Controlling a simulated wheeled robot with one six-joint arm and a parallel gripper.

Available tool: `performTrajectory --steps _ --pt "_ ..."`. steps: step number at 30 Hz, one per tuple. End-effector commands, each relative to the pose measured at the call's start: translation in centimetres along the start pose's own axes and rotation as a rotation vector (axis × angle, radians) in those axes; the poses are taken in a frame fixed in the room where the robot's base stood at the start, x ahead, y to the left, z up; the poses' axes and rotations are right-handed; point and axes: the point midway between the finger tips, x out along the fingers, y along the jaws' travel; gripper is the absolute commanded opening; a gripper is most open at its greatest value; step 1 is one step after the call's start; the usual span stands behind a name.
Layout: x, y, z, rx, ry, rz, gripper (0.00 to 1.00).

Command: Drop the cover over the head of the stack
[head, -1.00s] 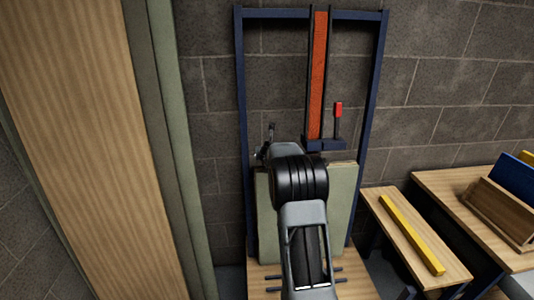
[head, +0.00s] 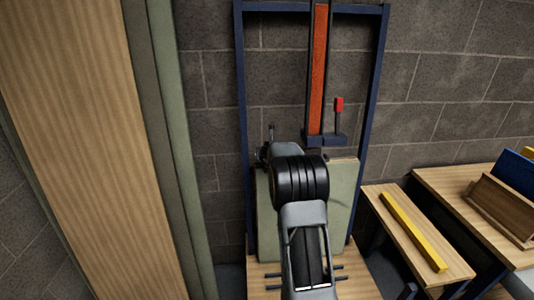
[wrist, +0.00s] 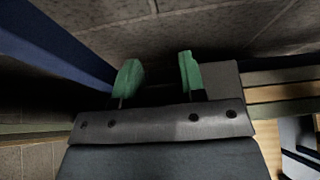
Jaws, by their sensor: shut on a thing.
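My gripper's two green fingers (wrist: 158,76) stand a little apart in the wrist view, in front of the grey wall. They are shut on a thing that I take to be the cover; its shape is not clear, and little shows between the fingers. In the head view my gripper is mostly hidden by my wrist, near the left post of the blue frame (head: 242,100). A pale green slab (head: 343,205) stands upright in the frame behind my arm, on a wooden base (head: 352,288). I cannot tell which part is the stack's head.
An orange strip (head: 318,70) stands in a dark rail, above a blue bracket (head: 324,141) with a red-handled lever (head: 339,104). On the right, a bench (head: 385,205) bears a yellow bar (head: 412,230); a wooden rack (head: 500,208) sits beyond. A large wooden panel (head: 90,130) fills the left.

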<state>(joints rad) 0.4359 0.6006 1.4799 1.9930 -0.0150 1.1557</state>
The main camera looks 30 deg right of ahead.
Motion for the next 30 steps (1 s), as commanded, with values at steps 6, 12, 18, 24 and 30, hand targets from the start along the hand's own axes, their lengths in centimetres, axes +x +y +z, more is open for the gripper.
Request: performTrajectory --steps 6,12,18,24,30 --pt "0.2 0.0 -0.4 0.0 0.0 0.0 0.14" --pt "0.3 0.0 -0.8 0.0 0.0 0.0 0.14" --pt "0.5 0.0 -1.1 0.0 0.0 0.0 0.14" --pt "0.6 0.0 -1.5 0.0 0.0 0.0 0.14" --pt "0.6 0.0 -1.4 0.0 0.0 0.0 0.14"
